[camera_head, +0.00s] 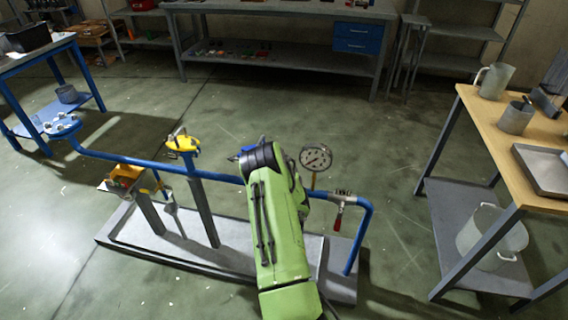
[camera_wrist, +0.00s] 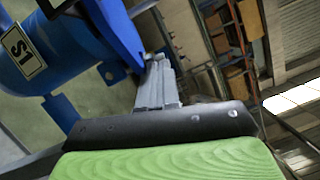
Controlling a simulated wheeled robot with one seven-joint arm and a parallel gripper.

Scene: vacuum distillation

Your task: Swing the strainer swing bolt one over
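In the wrist view a blue strainer body (camera_wrist: 75,45) with a white label reading "S1" fills the upper left. A blue lug or bracket (camera_wrist: 122,35) stands out from its right side. My gripper (camera_wrist: 156,62) has its grey fingers close together, with no clear gap between them, and their tips are right beside this blue part. I cannot tell whether they touch it. No swing bolt can be made out clearly. In the head view my green arm covers the middle of the blue pipe line, and only a small blue part (camera_head: 238,156) shows beside my dark wrist; my fingers are hidden there.
The blue pipe (camera_head: 130,159) runs above a grey skid base (camera_head: 160,250). A wooden-topped bench (camera_head: 483,120) stands further right.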

